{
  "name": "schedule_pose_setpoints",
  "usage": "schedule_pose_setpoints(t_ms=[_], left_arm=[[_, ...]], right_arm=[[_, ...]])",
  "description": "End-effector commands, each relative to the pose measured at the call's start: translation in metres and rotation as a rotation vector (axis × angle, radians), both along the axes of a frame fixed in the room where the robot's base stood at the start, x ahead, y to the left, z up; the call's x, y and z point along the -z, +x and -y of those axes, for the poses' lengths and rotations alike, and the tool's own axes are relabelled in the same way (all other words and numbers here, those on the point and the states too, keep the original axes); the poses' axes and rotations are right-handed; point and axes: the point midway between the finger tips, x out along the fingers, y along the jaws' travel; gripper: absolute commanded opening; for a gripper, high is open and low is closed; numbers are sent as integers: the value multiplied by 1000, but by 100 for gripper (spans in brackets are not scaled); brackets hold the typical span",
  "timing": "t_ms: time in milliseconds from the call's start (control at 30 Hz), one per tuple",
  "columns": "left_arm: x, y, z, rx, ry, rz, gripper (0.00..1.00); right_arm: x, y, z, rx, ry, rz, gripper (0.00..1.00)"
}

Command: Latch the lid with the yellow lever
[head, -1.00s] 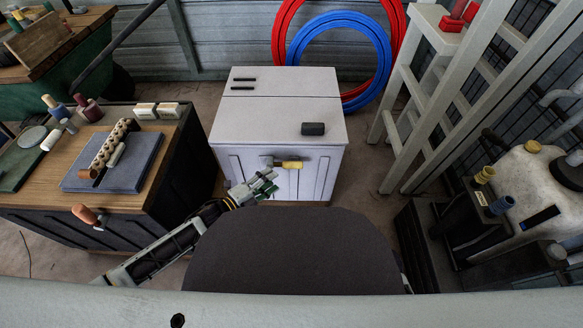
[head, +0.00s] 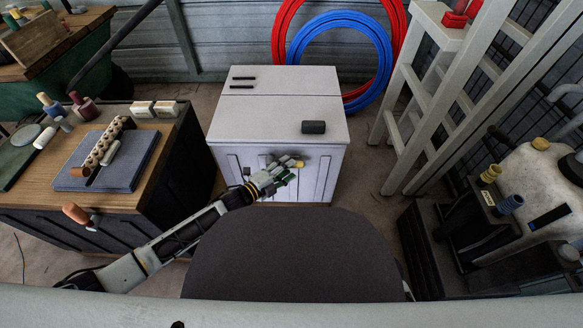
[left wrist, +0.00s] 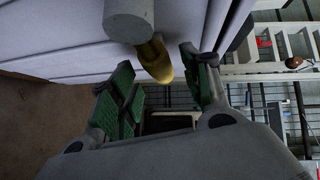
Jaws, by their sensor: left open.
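The white cabinet's lid (head: 262,118) lies flat and looks closed, with a black handle (head: 314,127) near its front right. The yellow lever (head: 298,163) is on the cabinet's front face, partly hidden by my left gripper (head: 281,176). In the left wrist view the yellow lever (left wrist: 156,61) extends from a grey round pivot (left wrist: 129,18). The left gripper (left wrist: 160,78) is open there, its green-padded fingers on either side of the lever's end. I cannot tell whether either finger touches it. My right gripper is not in view.
A wooden-topped bench (head: 135,192) with a grey slab (head: 75,179) and tools stands at left. A white ladder (head: 425,110) stands right of the cabinet. Red and blue hoops (head: 333,22) lean behind it. A pale tank (head: 530,185) is at far right.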

Motion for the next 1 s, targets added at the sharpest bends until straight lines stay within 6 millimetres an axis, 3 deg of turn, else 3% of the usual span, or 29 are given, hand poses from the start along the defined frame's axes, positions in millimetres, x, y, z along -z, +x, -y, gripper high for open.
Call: schedule_pose_setpoints(t_ms=[300, 733, 1000], left_arm=[[4, 15, 16, 0, -1, -1, 48], [4, 18, 19, 0, 0, 0, 48], [4, 18, 19, 0, 0, 0, 14]], right_arm=[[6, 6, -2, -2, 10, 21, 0], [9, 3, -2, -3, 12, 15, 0], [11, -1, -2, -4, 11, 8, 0]])
